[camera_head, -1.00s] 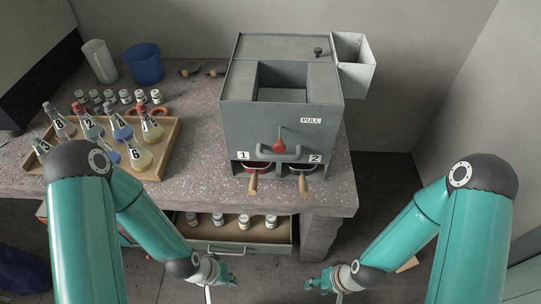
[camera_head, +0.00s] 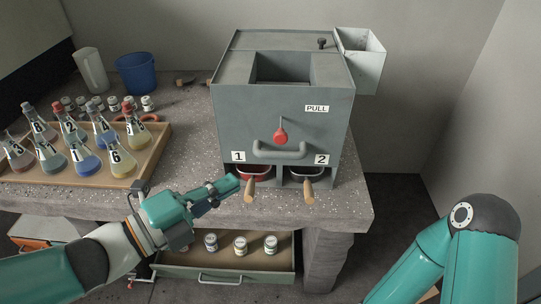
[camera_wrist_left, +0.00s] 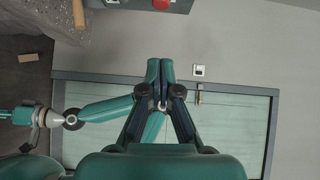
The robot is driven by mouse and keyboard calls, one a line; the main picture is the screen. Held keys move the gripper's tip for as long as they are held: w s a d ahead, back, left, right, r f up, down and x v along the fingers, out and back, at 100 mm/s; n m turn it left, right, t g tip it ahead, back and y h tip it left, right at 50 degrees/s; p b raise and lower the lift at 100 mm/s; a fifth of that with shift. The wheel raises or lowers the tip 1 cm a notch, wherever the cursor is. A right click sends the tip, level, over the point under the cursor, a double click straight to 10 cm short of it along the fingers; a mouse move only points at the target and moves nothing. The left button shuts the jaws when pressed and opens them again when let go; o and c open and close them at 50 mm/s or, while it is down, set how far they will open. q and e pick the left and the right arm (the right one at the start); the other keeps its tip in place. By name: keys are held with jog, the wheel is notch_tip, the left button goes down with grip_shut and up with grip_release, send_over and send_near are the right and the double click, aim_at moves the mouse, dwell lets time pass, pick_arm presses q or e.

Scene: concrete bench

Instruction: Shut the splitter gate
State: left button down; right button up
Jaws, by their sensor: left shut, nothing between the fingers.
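The grey splitter box (camera_head: 235,125) stands on the bench, with a PULL label, a red-knobbed lever (camera_head: 281,136) and a grey bar handle (camera_head: 280,153) on its front. I cannot tell which part is the gate. Pans with wooden handles sit in slots 1 (camera_head: 250,190) and 2 (camera_head: 308,190). My left gripper (camera_head: 236,183) is shut and empty, in front of slot 1, close to its pan handle. In the left wrist view its fingertips (camera_wrist_left: 160,66) meet, and a red part shows at the top edge. My right gripper (camera_wrist_left: 14,121) shows there at the left edge, too small to judge.
A wooden tray of numbered flasks (camera_head: 150,172) stands left on the bench. A blue bucket (camera_head: 138,70) and a clear beaker stand behind it. An open drawer (camera_head: 222,269) with small jars juts out below my left gripper. A hopper (camera_head: 368,60) hangs at the box's right.

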pick_arm(q)
jog(key=p, duration=0.2)
send_near(284, 140)
jog(key=s+d+x, duration=0.1)
jog(key=x, duration=0.5)
jog(key=shift+w+a, duration=0.3)
jog(key=shift+w, duration=0.25)
pick_arm(e)
jog(key=shift+r, duration=0.9)
pick_arm(q)
jog(key=shift+w, duration=0.1)
